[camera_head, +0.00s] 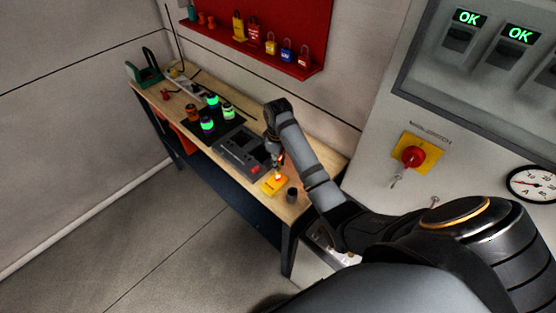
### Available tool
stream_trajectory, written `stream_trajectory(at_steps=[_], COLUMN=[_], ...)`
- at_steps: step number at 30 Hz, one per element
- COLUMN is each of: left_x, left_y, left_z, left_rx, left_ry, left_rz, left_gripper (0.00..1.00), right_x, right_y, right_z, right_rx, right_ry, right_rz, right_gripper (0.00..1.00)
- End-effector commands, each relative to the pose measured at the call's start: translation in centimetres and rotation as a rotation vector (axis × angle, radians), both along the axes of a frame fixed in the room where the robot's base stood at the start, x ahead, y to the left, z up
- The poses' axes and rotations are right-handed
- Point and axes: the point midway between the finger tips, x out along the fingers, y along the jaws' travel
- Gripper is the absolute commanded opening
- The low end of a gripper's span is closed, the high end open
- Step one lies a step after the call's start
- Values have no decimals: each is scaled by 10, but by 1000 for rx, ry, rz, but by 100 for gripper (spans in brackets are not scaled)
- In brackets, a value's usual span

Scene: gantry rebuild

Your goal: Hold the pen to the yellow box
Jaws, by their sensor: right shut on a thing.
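The yellow box (270,187) is small and lies flat on the wooden workbench near its right end. My right arm reaches over the bench from the right, and my right gripper (277,163) points down just above the yellow box. It is shut on the pen (279,173), which is small and mostly hidden by the fingers. A bright glow shows at the pen's lower end, at the box's top. I cannot tell whether the pen touches the box. My left gripper is not in view.
A dark grey device (240,152) lies left of the yellow box, and a dark cup (292,195) stands right of it. Several green-banded cylinders (208,124) stand farther left on the workbench (318,174). A red padlock board (285,22) hangs above.

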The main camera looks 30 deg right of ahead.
Motion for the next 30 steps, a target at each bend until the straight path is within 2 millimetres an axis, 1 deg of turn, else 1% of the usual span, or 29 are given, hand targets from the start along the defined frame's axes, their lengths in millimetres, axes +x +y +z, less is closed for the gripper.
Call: stream_trajectory(at_steps=[1,2,5,8,12,15,19,25,30], left_x=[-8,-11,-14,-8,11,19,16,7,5], left_y=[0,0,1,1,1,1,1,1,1], left_z=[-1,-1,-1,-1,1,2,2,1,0], left_rx=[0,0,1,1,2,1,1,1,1], left_ry=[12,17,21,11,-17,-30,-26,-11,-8], left_rz=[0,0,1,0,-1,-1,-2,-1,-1], left_gripper=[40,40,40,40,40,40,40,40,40], right_x=[0,0,0,0,0,0,0,0,0], right_y=[0,0,0,0,0,0,0,-1,0], right_z=[0,0,0,0,0,0,0,-2,-4], right_rx=[1,1,1,0,0,0,0,0,0], right_ry=[-1,-1,-1,0,0,0,0,0,0], right_rz=[0,0,0,0,0,0,0,0,0], right_gripper=[0,0,0,0,0,0,0,0,0])
